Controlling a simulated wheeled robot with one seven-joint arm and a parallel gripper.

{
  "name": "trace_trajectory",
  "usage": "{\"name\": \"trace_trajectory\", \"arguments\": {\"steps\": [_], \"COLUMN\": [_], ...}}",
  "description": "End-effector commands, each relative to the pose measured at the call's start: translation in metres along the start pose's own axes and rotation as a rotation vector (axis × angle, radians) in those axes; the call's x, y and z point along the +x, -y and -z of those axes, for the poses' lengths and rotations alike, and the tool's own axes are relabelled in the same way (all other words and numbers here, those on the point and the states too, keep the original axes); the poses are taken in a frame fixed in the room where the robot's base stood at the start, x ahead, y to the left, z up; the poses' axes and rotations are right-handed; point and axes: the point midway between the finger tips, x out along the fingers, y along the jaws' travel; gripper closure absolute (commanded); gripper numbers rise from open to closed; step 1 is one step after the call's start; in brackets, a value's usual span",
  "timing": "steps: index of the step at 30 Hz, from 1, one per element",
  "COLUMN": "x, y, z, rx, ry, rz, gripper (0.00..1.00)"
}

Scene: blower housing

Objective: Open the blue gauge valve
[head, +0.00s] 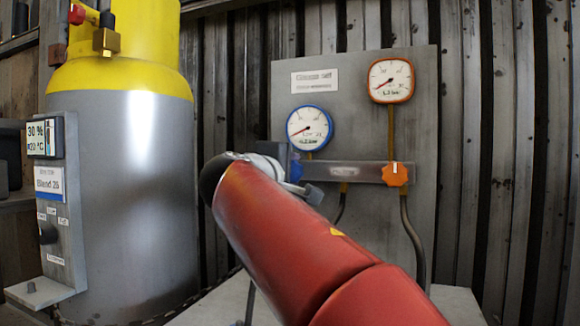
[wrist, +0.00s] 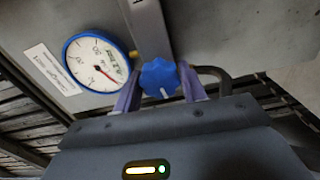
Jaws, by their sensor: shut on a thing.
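The blue valve knob (wrist: 159,78) sits on the manifold bar, with a white mark on its face. In the wrist view my gripper (wrist: 160,88) has one finger on each side of the knob and is shut on it. In the head view my red arm hides most of the knob, and my gripper (head: 289,168) shows only in part behind it. The blue-rimmed gauge (head: 310,127) is above the knob; it also shows in the wrist view (wrist: 98,63). Its red needle points to the lower left in the head view.
An orange-rimmed gauge (head: 391,80) and an orange knob (head: 395,174) are to the right on the same grey panel (head: 350,65). Hoses (head: 413,235) hang below the bar (head: 358,172). A grey and yellow tank (head: 135,180) stands at the left.

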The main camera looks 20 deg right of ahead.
Motion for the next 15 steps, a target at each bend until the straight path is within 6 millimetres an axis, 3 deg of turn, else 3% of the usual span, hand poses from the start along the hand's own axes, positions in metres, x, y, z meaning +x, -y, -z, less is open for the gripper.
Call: {"name": "trace_trajectory", "arguments": {"steps": [15], "x": [0.0000], "y": [0.0009], "z": [0.0005], "rx": [-0.170], "ry": [0.000], "rz": [0.001], "gripper": [0.81]}}
